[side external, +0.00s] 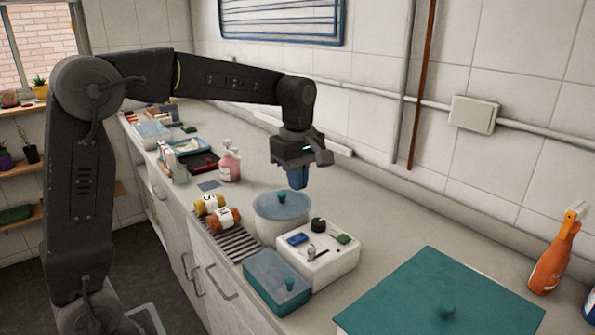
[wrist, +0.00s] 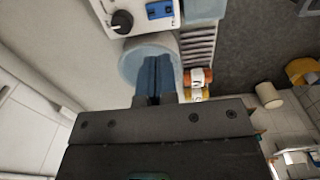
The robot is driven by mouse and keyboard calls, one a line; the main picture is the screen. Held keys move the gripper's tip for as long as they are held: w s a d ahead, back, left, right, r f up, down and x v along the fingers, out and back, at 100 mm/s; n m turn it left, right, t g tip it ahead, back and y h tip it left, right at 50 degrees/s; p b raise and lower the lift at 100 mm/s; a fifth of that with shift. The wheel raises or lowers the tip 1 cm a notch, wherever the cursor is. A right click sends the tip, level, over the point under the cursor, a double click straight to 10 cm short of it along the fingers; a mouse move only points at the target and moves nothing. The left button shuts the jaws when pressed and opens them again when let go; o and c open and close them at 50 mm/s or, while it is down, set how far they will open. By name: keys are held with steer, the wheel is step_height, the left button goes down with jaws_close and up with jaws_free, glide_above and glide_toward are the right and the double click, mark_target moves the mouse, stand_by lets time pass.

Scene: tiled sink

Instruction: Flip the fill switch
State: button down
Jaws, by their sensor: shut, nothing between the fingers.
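A white control box (side external: 318,267) sits on the counter and carries a black knob (side external: 318,225), a blue part (side external: 298,239), a small green part (side external: 344,239) and a small metal lever (side external: 311,252). I cannot tell which of these is the fill switch. My gripper (side external: 298,185) is shut and empty, pointing down above the round lidded pot (side external: 268,227), behind the box. In the wrist view, the blue fingers (wrist: 154,65) cover part of the pot (wrist: 133,64). The box (wrist: 142,18) is cut off at the top edge, with its knob (wrist: 122,22) and blue part (wrist: 159,9) showing.
A teal-lidded box (side external: 276,284) stands beside the control box. Two jars (side external: 222,219) lie by a slotted drain (side external: 236,243). A large teal lid (side external: 440,305) and an orange spray bottle (side external: 552,260) are at the right. A pink soap bottle (side external: 229,165) stands farther left.

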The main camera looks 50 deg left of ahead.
mark_target(303, 235)
steer(key=shift+r, duration=0.95)
steer(key=shift+w, duration=0.1)
steer(key=shift+w+d+f, duration=0.1)
steer(key=shift+w+f, duration=0.05)
steer(key=shift+w, duration=0.45)
step_height(303, 235, down, 14)
steer(key=shift+f, duration=0.1)
